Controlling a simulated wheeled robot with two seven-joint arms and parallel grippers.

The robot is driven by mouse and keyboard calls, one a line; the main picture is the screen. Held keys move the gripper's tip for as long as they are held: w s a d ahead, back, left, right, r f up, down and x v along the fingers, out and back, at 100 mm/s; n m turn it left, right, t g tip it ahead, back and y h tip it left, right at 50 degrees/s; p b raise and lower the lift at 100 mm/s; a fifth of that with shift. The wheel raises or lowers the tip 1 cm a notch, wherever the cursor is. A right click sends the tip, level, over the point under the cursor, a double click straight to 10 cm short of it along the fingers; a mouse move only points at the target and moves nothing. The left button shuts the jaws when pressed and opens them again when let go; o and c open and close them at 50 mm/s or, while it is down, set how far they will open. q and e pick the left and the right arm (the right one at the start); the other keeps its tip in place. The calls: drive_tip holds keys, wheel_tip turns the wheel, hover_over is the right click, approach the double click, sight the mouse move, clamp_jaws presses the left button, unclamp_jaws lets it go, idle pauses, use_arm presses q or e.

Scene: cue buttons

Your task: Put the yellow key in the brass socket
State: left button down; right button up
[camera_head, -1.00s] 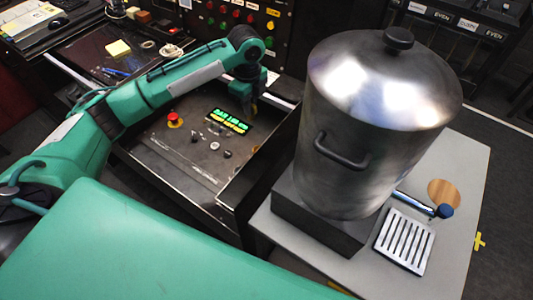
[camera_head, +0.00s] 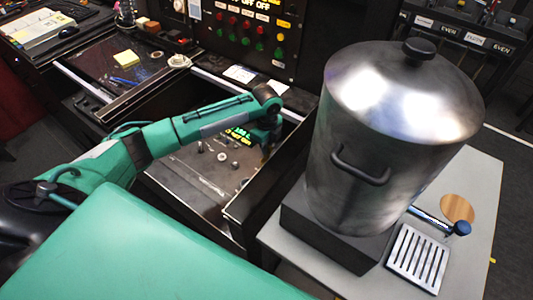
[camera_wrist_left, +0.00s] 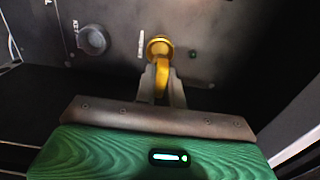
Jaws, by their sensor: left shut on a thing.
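My left gripper (camera_wrist_left: 161,92) is shut on the yellow key (camera_wrist_left: 162,78), which stands between its two fingers in the left wrist view. The brass socket (camera_wrist_left: 160,46) is a round gold ring on the dark panel, right at the far end of the key. The key's tip meets or overlaps the ring; I cannot tell whether it is inside. In the head view my left gripper (camera_head: 266,152) points down at the right part of the sunken panel. The key and socket cannot be made out there. My right gripper is not in view.
A grey knob (camera_wrist_left: 92,40) sits left of the socket.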

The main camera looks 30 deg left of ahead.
use_arm(q)
wheel_tip(320, 180, down, 5)
drive_tip(key=shift+r, duration=0.2)
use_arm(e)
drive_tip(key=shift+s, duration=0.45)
use_arm(q)
drive_tip(key=shift+f, duration=0.15)
drive_tip(key=c, duration=1.5)
unclamp_jaws()
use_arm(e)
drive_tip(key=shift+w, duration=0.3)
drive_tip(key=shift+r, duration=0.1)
use_arm(q)
wheel_tip(320, 180, up, 11)
drive_tip(key=shift+r, duration=0.65)
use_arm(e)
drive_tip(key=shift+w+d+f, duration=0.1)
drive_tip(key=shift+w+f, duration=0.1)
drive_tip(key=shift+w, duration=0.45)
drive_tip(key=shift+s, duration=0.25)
